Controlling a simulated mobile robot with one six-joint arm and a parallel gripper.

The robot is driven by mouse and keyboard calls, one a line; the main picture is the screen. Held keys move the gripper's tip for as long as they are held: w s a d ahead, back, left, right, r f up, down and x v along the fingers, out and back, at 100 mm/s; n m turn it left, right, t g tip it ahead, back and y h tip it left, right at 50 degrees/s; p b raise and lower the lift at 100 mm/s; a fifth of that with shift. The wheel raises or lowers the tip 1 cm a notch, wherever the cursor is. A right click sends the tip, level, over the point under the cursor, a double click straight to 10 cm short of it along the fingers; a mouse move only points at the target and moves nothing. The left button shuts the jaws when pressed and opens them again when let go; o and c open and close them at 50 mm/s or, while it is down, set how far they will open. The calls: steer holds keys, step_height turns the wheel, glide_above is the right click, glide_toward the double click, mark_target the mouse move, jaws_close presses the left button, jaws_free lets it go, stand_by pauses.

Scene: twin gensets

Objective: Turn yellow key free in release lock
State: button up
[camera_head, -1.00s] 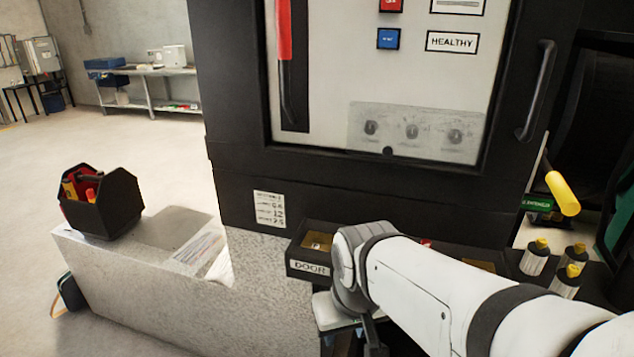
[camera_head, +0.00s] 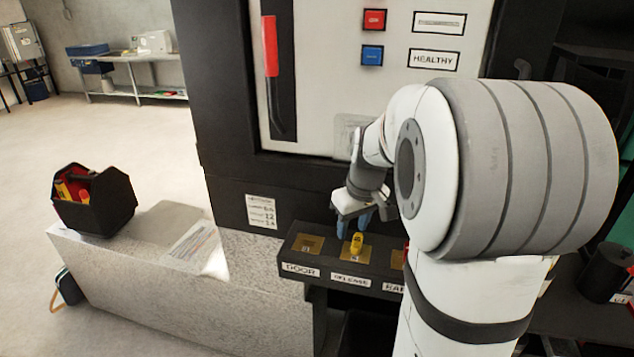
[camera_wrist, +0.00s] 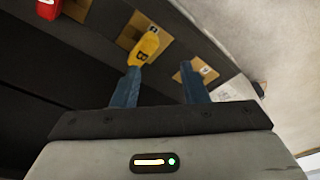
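The yellow key (camera_head: 357,243) stands in the brass plate of the middle lock, above the label RELEASE (camera_head: 350,280). In the wrist view the yellow key (camera_wrist: 147,45), marked B, lies just past the tip of the left finger. My gripper (camera_head: 354,226) is above and close to the key, with its blue fingers pointing down. In the wrist view my gripper (camera_wrist: 158,67) has its fingers apart with nothing between them. Whether the left finger touches the key I cannot tell.
The DOOR lock plate (camera_head: 308,244) at the left holds no key. A red key (camera_wrist: 47,8) stands in the lock on the other side, mostly hidden by my arm in the head view. The cabinet front (camera_head: 320,75) rises behind. A toolbox (camera_head: 93,201) sits on the concrete plinth (camera_head: 130,262).

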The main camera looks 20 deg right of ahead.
mark_target(357, 238)
steer(key=shift+w+d+r, duration=0.1)
steer(key=shift+w+d, duration=0.75)
steer(key=shift+d, duration=0.25)
steer(key=m+p, duration=0.1)
steer(key=m, duration=0.3)
steer(key=shift+h, duration=0.4)
steer(key=m, duration=0.4)
steer(key=shift+s+a+f+h, duration=0.3)
steer(key=shift+s+f+h, duration=0.05)
steer(key=shift+s+h, duration=0.05)
steer(key=shift+f+m+b, duration=0.3)
steer(key=shift+m+b, duration=0.1)
steer(key=shift+b, duration=0.05)
steer(key=b+x, duration=0.3)
steer(key=x, duration=0.2)
steer(key=shift+s, duration=0.1)
steer(key=shift+c, duration=0.2)
